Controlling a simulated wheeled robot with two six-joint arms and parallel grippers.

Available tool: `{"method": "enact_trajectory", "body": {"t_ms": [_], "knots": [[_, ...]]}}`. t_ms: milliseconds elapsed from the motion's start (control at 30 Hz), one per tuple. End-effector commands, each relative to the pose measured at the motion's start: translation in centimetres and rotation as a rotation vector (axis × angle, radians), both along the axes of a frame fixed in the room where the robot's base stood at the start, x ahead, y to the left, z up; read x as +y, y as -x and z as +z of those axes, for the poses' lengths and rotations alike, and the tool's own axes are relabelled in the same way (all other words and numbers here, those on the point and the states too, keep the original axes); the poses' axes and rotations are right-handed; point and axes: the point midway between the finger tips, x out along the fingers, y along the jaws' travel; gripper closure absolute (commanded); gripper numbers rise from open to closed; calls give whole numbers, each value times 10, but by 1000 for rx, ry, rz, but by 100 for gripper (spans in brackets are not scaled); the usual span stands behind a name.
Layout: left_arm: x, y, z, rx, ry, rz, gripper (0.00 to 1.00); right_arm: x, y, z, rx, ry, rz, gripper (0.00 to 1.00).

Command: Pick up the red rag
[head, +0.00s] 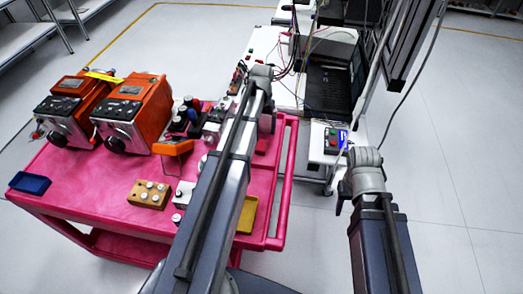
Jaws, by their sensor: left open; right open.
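A small dark red patch (262,146) shows on the pink-red cart top, just right of my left arm. It may be the red rag, but the arm hides part of it and its shape is unclear. My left gripper (262,76) is at the far end of the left arm, above the cart's far right side and beyond the patch. My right gripper (364,160) is right of the cart, over the floor and apart from the patch. Both grippers are open, and I see nothing held in them; their fingers are hard to make out.
Two orange machines (135,110) stand on the cart (95,195). A blue tray (30,183), a wooden block with knobs (149,194) and a yellow tray (247,214) lie there too. A white bench (328,145) with cables stands behind right. The floor at right is clear.

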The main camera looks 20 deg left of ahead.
Motion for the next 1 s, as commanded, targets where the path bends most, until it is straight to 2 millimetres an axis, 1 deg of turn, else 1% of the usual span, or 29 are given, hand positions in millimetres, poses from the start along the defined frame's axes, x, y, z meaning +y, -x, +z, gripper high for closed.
{"method": "enact_trajectory", "body": {"t_ms": [33, 233, 333, 533, 667, 767, 1000], "knots": [[0, 0, -14, 0, 0, 0, 7, 0, 0, -14, 0, 0, 0, 50], [0, 0, -42, 0, 0, -1, 7, 0, 0, -42, 0, 0, 0, 50], [0, 0, -48, 0, 0, -1, 7, 0, 0, -48, 0, 0, 0, 50], [0, 0, -48, 0, 0, -1, 7, 0, 0, -48, 0, 0, 0, 50], [0, 1, -54, 0, 0, -1, 7, 0, 0, -54, 0, 0, 0, 50], [0, 3, -63, 0, 0, 0, 7, 0, 0, -63, 0, 0, 0, 50], [0, 6, -94, 0, 0, 0, 7, 0, 0, -94, 0, 0, 0, 50]]}}
